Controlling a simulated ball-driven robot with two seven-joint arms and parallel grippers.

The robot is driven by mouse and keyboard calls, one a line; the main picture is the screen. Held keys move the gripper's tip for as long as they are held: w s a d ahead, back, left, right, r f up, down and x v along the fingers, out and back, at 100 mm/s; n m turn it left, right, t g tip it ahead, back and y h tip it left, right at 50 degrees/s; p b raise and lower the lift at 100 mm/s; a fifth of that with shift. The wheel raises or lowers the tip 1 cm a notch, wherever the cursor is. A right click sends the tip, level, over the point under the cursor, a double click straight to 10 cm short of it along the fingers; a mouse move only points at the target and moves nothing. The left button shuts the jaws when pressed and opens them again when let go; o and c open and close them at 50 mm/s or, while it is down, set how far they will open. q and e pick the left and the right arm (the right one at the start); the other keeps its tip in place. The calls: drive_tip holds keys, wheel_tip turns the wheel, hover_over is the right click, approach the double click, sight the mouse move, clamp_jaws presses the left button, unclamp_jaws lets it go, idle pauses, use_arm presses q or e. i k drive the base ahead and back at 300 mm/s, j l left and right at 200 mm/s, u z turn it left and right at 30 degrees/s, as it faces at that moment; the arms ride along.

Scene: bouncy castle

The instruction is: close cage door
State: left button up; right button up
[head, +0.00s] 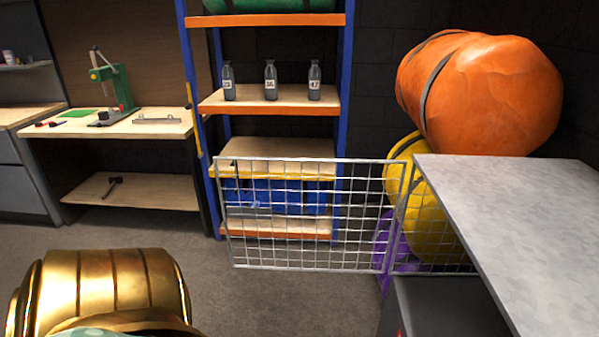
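The cage door (310,215) is a silver wire-mesh panel with a metal frame. It stands upright in the middle of the head view, in front of the blue-and-orange shelf. Its right edge meets a post beside more cage mesh (435,215). Its left edge stands free over the floor, so the door appears swung out and open. I cannot make out a latch or handle clearly. Neither my left nor my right gripper shows in the view.
A grey-topped counter (520,200) fills the right. Orange (500,95) and yellow (430,225) bundles sit behind the mesh. The shelf holds three numbered bottles (270,82). A workbench (110,125) stands at the left. Grey floor (215,285) is clear in front of the door.

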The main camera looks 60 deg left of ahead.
sight(256, 212)
drive_tip(key=k+j+z, duration=0.1)
drive_tip(key=j, duration=0.35)
drive_tip(key=k+j+z, duration=0.1)
drive_tip(key=j, duration=0.3)
drive_tip(key=k+j+z, duration=0.1)
drive_tip(key=j, duration=0.35)
drive_tip(key=k+j+z, duration=0.1)
drive_tip(key=k+j, duration=0.15)
drive_tip(key=j, duration=0.15)
drive_tip(key=k+j+z, duration=0.1)
drive_tip(key=j, duration=0.3)
drive_tip(key=k+j+z, duration=0.1)
drive_tip(key=k+j, duration=0.15)
drive_tip(key=k+j+z, duration=0.1)
drive_tip(key=j, duration=0.4)
drive_tip(key=j+z, duration=0.15)
drive_tip(key=j, duration=0.25)
drive_tip(key=k+j+z, duration=0.1)
drive_tip(key=j, duration=0.3)
drive_tip(key=k+j+z, duration=0.15)
drive_tip(key=j, duration=0.25)
drive_tip(key=k+j+z, duration=0.1)
drive_tip(key=j, duration=0.25)
drive_tip(key=k+j+z, duration=0.15)
drive_tip(key=j, duration=0.25)
